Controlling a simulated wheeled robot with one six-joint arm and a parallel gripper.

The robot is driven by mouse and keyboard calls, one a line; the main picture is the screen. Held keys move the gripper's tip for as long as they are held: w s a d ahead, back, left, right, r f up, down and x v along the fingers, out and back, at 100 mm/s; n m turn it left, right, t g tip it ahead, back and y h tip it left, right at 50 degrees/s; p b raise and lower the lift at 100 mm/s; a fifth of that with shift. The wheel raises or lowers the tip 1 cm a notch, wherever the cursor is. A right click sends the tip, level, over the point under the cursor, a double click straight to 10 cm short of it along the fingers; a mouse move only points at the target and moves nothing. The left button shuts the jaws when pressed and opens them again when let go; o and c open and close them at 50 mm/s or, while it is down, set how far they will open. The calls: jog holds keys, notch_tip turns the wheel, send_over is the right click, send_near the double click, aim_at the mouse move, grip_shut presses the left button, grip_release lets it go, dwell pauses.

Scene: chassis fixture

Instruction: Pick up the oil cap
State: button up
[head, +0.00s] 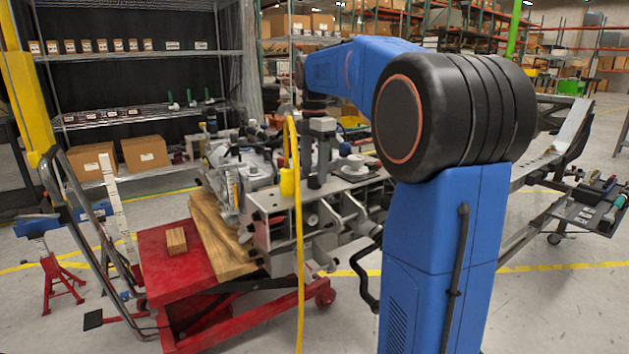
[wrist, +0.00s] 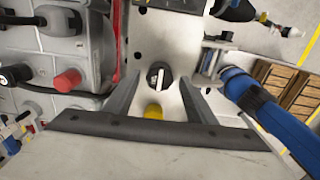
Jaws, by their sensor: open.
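A round black cap with a white bar across it, which looks like the oil cap (wrist: 159,74), sits on a pale metal surface in the wrist view. My gripper (wrist: 160,84) is open, with its two dark fingers on either side of the picture's middle and the cap between their tips. I cannot tell how far the tips are from the cap in depth. No contact is clear. In the head view my gripper (head: 318,178) points down over the metal chassis assembly (head: 275,222); the cap cannot be made out there.
A yellow round part (wrist: 154,112) lies between the fingers, nearer the palm. A red cap (wrist: 68,81) on grey housing is to the left, and a blue tubular part (wrist: 262,108) to the right. A yellow hanging cable (head: 298,230) passes in front of the assembly, above a red cart (head: 172,262).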

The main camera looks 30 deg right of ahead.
aim_at(314, 174)
jog(key=shift+f, duration=0.95)
grip_shut()
jog(key=shift+r, duration=0.15)
notch_tip(314, 174, up, 10)
